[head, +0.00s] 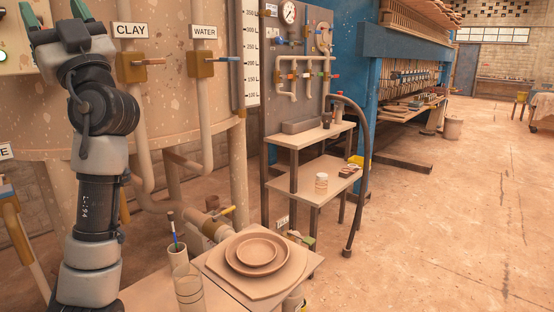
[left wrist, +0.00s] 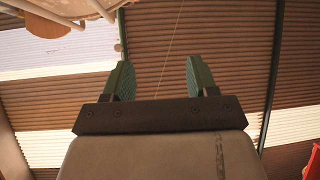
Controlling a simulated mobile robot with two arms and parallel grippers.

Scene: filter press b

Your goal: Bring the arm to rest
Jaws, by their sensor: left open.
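My left arm (head: 97,200) rises upright at the left of the head view, in front of the large tank. My left gripper (head: 55,12) is at the top left, pointing up, with its green fingers apart. In the left wrist view the two fingers (left wrist: 158,66) stand apart with nothing between them. My right gripper is not in view.
The tank (head: 190,110) carries pipes with valves labelled CLAY (head: 131,30) and WATER (head: 204,31), close to my left arm. Below is a table with stacked plates (head: 257,252), a glass (head: 189,290) and a brush cup (head: 178,256). Open floor (head: 440,220) lies right.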

